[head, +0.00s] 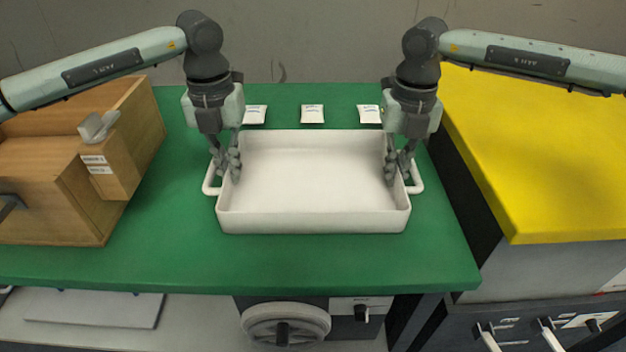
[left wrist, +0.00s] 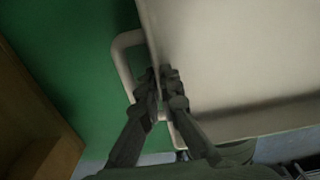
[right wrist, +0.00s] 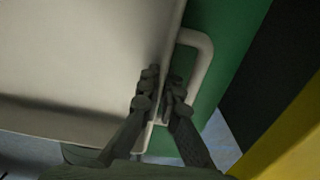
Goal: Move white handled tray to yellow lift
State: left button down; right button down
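The white handled tray (head: 315,220) is empty and level over the green table, with one handle at each short end. I cannot tell any gap beneath it. My left gripper (head: 227,172) points down at the left wall, one finger inside the tray and one outside, between wall and handle (left wrist: 122,62). In the left wrist view its fingers (left wrist: 162,82) close on the wall. My right gripper (head: 400,175) pinches the right wall the same way, beside the right handle (right wrist: 203,60); its fingers (right wrist: 160,85) also show in the right wrist view. The yellow lift (head: 560,150) stands right of the table.
Three small white packets (head: 312,113) lie behind the tray on the green table (head: 300,262). A wooden box structure (head: 50,200) stands at the left. A dark gap separates the table's right edge from the lift. The lift's visible yellow top is clear.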

pick_arm(q)
jog(key=shift+r, duration=0.15)
pick_arm(e)
jog(key=shift+r, duration=0.15)
